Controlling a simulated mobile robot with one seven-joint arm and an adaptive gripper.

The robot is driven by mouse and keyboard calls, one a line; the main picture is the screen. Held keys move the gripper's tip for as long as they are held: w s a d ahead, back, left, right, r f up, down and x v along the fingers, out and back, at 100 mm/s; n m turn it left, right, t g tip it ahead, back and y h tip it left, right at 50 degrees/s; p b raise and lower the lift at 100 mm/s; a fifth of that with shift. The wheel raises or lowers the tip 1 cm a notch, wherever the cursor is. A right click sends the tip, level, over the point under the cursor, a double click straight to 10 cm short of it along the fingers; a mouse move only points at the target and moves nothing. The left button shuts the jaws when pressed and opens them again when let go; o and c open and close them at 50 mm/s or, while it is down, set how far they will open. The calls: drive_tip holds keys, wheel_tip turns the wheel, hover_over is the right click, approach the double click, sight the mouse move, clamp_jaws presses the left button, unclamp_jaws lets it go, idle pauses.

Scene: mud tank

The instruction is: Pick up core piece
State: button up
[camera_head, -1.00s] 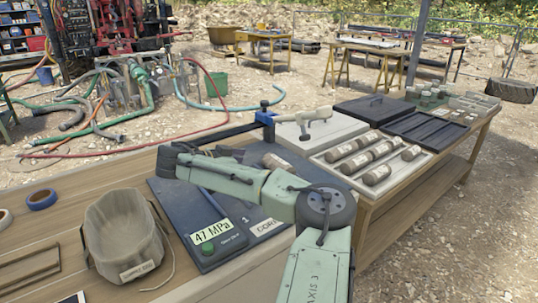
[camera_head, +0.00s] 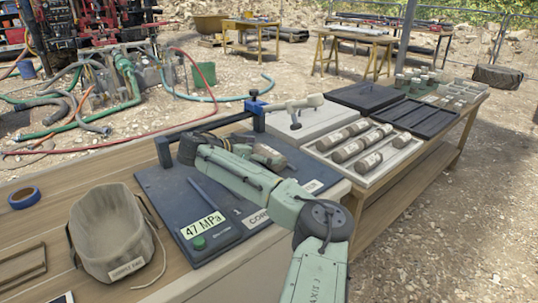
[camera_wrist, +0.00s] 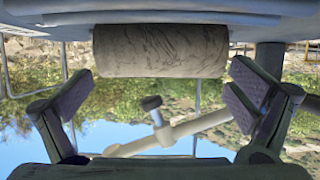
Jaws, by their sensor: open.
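A grey-brown core piece (camera_head: 268,155) lies on the dark core-testing device (camera_head: 167,190), under its blue clamp frame, partly hidden by my arm. In the wrist view a streaked grey core piece (camera_wrist: 160,50) lies crosswise at the top, ahead of my gripper. In the head view my gripper is largely hidden behind my arm.
A white tray (camera_head: 372,178) with several labelled cores stands right of the device, near dark trays (camera_head: 410,118). The blue clamp frame (camera_head: 254,108) rises close behind my wrist. A cloth sample bag (camera_head: 108,235) and blue tape (camera_head: 23,197) are at left.

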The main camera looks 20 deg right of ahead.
drive_tip(key=shift+x, duration=1.2)
drive_tip(key=shift+c, duration=0.6)
drive_tip(key=shift+r, duration=0.1)
drive_tip(key=c, duration=1.5)
